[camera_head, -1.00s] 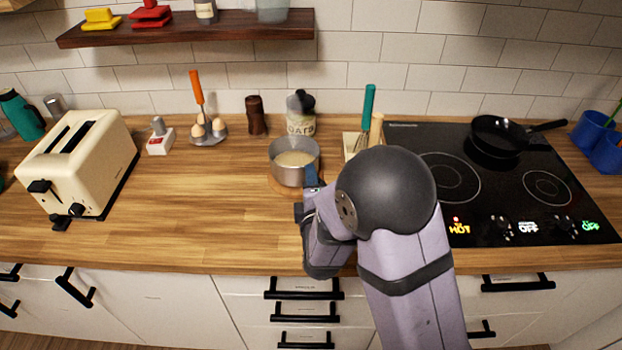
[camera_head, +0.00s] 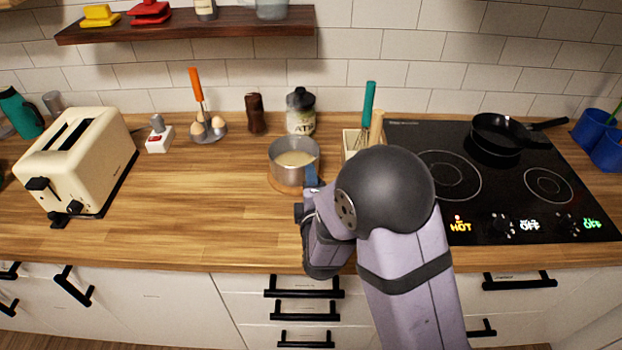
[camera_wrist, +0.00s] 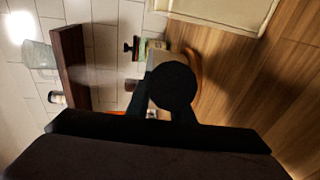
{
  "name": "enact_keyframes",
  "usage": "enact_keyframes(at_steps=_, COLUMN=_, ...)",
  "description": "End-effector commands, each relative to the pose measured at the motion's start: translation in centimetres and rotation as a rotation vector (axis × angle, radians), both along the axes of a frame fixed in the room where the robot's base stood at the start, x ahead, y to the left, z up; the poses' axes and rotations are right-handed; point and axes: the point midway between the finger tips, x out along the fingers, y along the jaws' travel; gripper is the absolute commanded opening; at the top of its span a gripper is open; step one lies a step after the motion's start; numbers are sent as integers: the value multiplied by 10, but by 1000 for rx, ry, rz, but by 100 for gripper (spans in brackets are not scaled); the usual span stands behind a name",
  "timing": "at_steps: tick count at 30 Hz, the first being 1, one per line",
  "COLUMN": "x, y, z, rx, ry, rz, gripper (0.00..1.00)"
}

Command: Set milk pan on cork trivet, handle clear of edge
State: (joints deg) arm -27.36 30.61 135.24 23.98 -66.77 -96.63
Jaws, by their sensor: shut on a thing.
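The milk pan (camera_head: 283,168) is a grey metal pot with pale liquid inside. It is upright over the round cork trivet (camera_head: 279,188), whose tan rim shows below the pan's front left. I cannot tell whether the pan's base touches the trivet. The blue handle (camera_head: 312,174) points toward the front right, over the counter. My gripper (camera_head: 310,187) is shut on the handle, and my arm partly hides it. In the wrist view, a dark round shape, which looks like the handle's end (camera_wrist: 172,85), sits between the fingers, and the pan is mostly hidden.
A cream toaster (camera_head: 78,160) stands at the left. A utensil box (camera_head: 351,142) is right of the pan. The cooktop (camera_head: 440,150) shows HOT and carries a frying pan (camera_head: 498,134). The counter left of the pan is clear.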

Motion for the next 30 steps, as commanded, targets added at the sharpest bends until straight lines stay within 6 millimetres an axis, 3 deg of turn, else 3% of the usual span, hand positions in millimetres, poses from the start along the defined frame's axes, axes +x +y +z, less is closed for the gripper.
enact_keyframes(at_steps=1, x=2, y=1, z=4, rx=4, ry=-12, rz=0, gripper=27)
enact_keyframes(at_steps=3, x=1, y=1, z=4, rx=4, ry=-11, rz=0, gripper=42)
enact_keyframes(at_steps=17, x=-6, y=0, z=0, rx=-1, ry=3, rz=1, gripper=42)
enact_keyframes(at_steps=30, x=-49, y=-4, z=13, rx=0, ry=-1, rz=0, gripper=42)
